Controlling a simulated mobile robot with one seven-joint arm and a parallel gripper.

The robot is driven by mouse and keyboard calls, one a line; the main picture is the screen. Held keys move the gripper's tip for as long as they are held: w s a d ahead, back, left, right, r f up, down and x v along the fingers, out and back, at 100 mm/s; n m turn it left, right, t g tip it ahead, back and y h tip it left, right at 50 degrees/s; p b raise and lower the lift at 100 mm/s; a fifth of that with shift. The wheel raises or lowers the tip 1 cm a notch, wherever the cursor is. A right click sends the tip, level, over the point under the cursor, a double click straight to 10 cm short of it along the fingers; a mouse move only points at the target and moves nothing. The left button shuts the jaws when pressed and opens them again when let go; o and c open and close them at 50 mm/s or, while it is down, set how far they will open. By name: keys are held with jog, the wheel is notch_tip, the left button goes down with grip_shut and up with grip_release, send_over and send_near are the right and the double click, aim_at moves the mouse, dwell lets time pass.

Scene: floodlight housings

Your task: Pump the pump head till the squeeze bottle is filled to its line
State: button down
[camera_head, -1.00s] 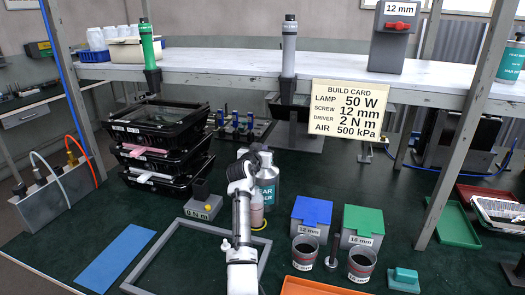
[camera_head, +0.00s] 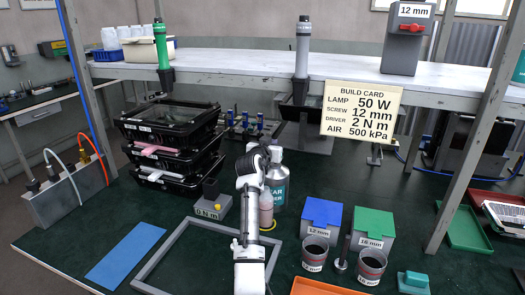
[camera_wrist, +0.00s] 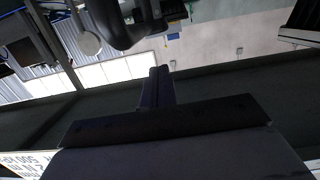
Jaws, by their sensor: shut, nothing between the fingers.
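A large grey bottle (camera_head: 281,190) with a teal label stands upright on the dark green bench, partly hidden behind my arm. The smaller pinkish squeeze bottle (camera_head: 266,210) stands in front of it, its left side covered by my arm. My gripper (camera_head: 262,150) is at the top of the large bottle in the head view and hides the pump head; whether they touch I cannot tell. In the wrist view my gripper (camera_wrist: 160,75) shows as dark fingers, shut with nothing between them. The fill line and liquid level cannot be made out.
Blue (camera_head: 320,215) and green (camera_head: 374,223) lidded bins and two cups (camera_head: 314,255) are right. Stacked black housings (camera_head: 170,145) stand back left. A shelf (camera_head: 350,75) spans above.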

jog(key=f+b+v, duration=0.1)
jog(key=b+v, duration=0.1)
jog(key=v, duration=0.7)
jog(key=shift+r+b, duration=0.2)
jog(key=shift+b, duration=0.15)
